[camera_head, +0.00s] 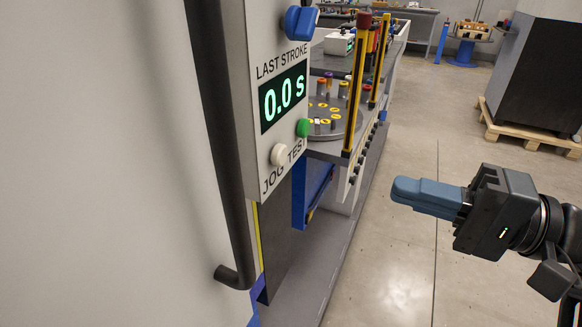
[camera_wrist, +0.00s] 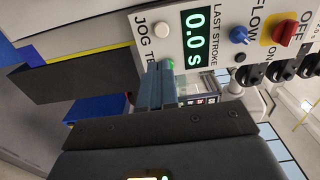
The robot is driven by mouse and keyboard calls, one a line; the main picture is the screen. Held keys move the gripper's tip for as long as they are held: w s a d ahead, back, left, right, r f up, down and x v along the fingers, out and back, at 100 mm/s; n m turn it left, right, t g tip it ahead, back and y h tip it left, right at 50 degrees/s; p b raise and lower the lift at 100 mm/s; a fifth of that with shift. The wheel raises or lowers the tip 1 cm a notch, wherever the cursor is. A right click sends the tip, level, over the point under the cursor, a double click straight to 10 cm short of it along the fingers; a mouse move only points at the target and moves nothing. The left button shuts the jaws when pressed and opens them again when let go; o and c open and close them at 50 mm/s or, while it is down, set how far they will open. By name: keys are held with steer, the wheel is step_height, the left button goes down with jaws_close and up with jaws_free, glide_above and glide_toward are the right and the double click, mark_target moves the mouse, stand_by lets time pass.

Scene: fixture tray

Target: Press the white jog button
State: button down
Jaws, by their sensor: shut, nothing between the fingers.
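The white jog button (camera_head: 279,154) sits low on the face of a light control panel (camera_head: 262,35), above the label JOG. The green test button (camera_head: 303,128) is just right of it. In the wrist view the white button (camera_wrist: 161,29) shows beside JOG, with the fingers reaching up near the partly hidden TEST label. My gripper (camera_head: 397,190) is shut and empty, in free air to the right of the panel and a little lower than the button, pointing left. The fingertips (camera_wrist: 160,68) touch nothing that I can make out.
The panel display (camera_head: 284,97) reads 0.0 s. A blue knob (camera_head: 300,22) sits above it. A red knob (camera_wrist: 287,30) shows in the wrist view. A dark vertical handle (camera_head: 215,130) stands left of the panel. Yellow-black posts (camera_head: 357,85) rise behind. The floor between is clear.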

steer(key=shift+a+r, duration=0.15)
steer(key=p, duration=0.2)
glide_toward(284, 157)
steer(key=x, duration=0.7)
stand_by(0.4)
